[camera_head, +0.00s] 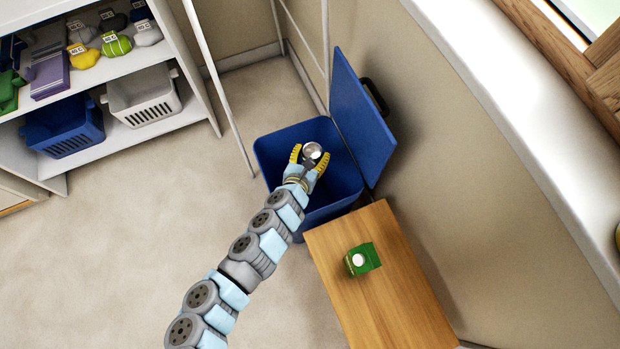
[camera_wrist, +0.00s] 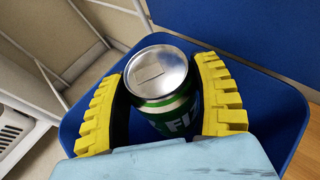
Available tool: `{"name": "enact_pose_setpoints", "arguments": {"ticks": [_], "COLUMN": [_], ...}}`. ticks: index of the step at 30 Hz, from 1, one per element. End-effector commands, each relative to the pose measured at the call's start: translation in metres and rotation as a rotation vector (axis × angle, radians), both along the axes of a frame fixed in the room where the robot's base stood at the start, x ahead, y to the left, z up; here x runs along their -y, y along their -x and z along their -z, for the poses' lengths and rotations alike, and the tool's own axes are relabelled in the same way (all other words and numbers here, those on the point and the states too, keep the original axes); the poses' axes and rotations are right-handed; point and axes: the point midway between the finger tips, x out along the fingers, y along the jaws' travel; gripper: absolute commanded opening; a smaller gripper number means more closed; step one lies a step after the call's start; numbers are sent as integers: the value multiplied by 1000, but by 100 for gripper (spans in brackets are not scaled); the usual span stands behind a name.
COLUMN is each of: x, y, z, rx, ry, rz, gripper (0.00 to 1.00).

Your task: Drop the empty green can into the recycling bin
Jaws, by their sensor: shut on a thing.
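A green can with a silver top (camera_wrist: 160,80) is between the yellow fingers of my gripper (camera_wrist: 165,100), which is shut on it. In the head view the silver can top (camera_head: 312,151) shows between the fingertips of my gripper (camera_head: 310,160). The can is held over the open mouth of the blue recycling bin (camera_head: 275,146). The bin's blue lid (camera_head: 358,118) stands open, tilted up on the wall side. The bin rim surrounds the gripper in the wrist view. The can's lower part is partly hidden by my gripper.
A wooden table (camera_head: 400,300) with a green carton (camera_head: 363,259) stands right beside the bin. A white shelf (camera_head: 130,132) at upper left holds a blue basket (camera_head: 66,128), a white basket (camera_head: 145,98) and several small items. The floor left of the bin is clear.

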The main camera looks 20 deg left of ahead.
Motion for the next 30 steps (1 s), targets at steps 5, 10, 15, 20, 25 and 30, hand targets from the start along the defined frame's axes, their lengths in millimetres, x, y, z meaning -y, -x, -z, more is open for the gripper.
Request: {"name": "enact_pose_setpoints", "arguments": {"ticks": [5, 10, 15, 20, 25, 30], "x": [0, 0, 0, 0, 0, 0], "y": [0, 0, 0, 0, 0, 0], "z": [22, 33, 36, 36, 36, 36], "rx": [0, -1, 0, 0, 0, 0], "ry": [1, 2, 0, 0, 0, 0], "rz": [-1, -2, -1, -1, -1, -1], "gripper": [42, 42, 42, 42, 89, 98]}}
